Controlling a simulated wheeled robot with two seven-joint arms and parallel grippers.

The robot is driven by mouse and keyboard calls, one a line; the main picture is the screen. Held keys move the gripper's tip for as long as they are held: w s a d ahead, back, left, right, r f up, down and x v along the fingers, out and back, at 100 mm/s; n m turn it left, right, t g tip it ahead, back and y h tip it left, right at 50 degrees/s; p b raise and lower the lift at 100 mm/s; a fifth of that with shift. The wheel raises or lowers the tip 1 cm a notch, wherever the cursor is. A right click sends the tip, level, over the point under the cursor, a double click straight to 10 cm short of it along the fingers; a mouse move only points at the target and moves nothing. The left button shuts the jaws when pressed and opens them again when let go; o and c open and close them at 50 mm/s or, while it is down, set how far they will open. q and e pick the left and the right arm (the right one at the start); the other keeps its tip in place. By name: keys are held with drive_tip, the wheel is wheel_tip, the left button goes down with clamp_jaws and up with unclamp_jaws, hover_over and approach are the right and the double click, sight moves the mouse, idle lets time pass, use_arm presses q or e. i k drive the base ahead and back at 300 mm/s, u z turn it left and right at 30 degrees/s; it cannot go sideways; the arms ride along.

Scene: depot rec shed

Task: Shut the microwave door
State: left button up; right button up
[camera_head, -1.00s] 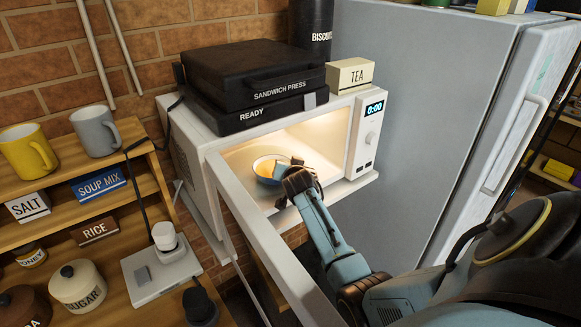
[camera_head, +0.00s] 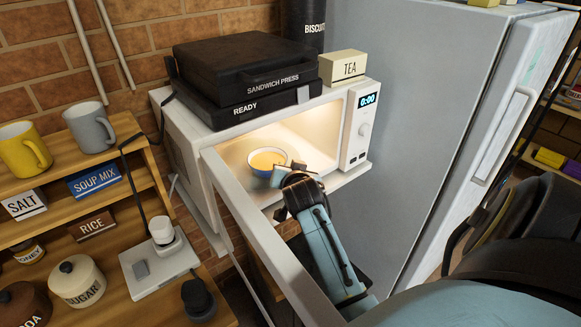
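The white microwave (camera_head: 182,118) stands on a shelf against the brick wall, its lit cavity open to me. Its door (camera_head: 246,215) is hinged at the left and swung wide open toward the lower middle of the picture. A blue bowl (camera_head: 261,174) with yellow contents stands inside, near the front of the cavity. My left gripper is out of view.
A black sandwich press (camera_head: 245,70) and a tea box (camera_head: 342,66) sit on top of the microwave. A grey fridge (camera_head: 420,110) stands close at the right. A wooden shelf (camera_head: 75,232) with mugs and jars is at the left.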

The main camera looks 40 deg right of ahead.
sight(285, 293)
drive_tip(key=z, duration=1.05)
